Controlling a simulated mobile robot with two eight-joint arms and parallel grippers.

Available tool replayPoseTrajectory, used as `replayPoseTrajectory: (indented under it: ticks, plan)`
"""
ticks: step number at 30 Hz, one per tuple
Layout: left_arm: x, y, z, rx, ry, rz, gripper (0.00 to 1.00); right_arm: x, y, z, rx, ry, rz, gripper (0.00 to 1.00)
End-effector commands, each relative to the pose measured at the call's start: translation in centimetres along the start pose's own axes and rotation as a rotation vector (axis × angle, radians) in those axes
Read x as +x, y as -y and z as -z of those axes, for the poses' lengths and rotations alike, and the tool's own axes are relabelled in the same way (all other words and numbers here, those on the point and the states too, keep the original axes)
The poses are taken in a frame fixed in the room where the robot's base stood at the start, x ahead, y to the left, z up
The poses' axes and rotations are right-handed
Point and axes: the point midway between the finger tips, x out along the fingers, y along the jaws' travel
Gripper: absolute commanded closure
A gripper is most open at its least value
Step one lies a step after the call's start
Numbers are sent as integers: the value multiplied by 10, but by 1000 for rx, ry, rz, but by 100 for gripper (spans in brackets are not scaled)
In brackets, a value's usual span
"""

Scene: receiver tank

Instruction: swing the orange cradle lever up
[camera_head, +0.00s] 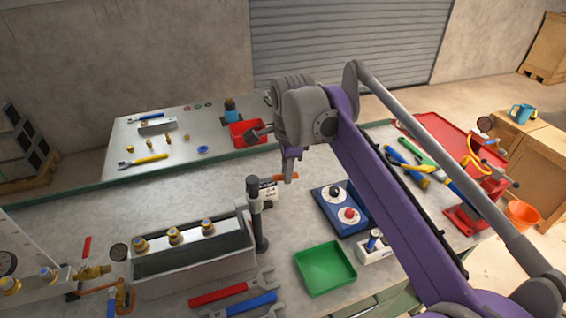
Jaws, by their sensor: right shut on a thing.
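The orange cradle lever (279,178) is a short orange bar just right of the dark upright post (256,212), by a small white block with dark marks (267,193). In the picture it lies nearly level. My right gripper (291,178) reaches down from the purple arm and is shut on the orange lever. The fingers hide part of the lever, and its pivot is hard to make out. My left gripper is not in view.
A grey trough with brass valves (190,262) stands left of the post. A green tray (325,268), a blue box with dials (341,210) and red and blue wrenches (232,290) lie nearby. A red bin (246,140) sits behind.

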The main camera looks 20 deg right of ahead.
Motion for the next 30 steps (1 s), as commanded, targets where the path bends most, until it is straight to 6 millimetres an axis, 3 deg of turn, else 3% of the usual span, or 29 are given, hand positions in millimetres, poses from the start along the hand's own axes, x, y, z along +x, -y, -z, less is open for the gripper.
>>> replayPoseTrajectory:
  ticks: [15, 30]
  plan:
    - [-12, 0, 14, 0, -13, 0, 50, -8, -35, -10, 436, -89, -1, 100]
    - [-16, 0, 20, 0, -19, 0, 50, -10, -48, -19, 623, -125, -3, 100]
